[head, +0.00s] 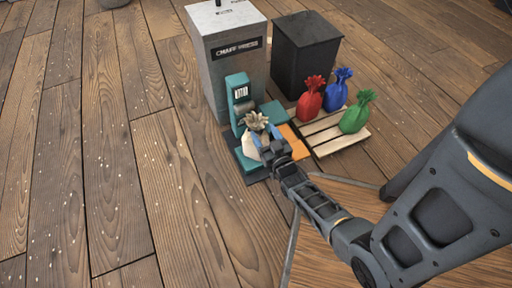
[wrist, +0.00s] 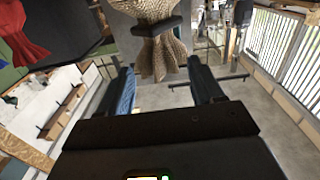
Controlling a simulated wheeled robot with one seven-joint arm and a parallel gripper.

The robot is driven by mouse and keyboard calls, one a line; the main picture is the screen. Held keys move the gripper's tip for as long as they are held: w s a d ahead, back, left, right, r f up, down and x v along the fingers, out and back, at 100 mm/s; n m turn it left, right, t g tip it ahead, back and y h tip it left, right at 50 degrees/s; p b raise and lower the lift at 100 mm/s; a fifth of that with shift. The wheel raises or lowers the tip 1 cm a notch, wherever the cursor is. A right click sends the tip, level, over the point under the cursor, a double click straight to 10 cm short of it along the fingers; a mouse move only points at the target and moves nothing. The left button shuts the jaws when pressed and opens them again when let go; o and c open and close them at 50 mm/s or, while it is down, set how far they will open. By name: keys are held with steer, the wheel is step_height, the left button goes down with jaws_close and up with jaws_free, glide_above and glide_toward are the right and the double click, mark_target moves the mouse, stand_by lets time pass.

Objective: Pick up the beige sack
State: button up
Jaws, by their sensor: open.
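The beige sack (head: 250,146) sits on the teal scale (head: 237,118) in the head view, its frilled top upward. My gripper (head: 271,146) is at its near right side, below the frill, and hides part of the sack. In the wrist view the beige sack (wrist: 158,48) shows upside down at the top, with a dark tie around its neck. My gripper (wrist: 163,85) is open there. Its two fingers stand apart, with the frill showing in the gap between them. I cannot tell whether either finger touches the sack.
Red (head: 310,100), blue (head: 336,90) and green (head: 355,115) sacks stand on a wooden pallet (head: 333,140) to the right. The plank floor at left is free.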

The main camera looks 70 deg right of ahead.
mark_target(258, 125)
steer(key=b+x, duration=0.2)
steer(key=x, duration=0.4)
steer(key=shift+w+f, duration=0.1)
steer(key=shift+w, duration=0.2)
steer(key=shift+c, duration=0.3)
jaws_close()
stand_by(0.7)
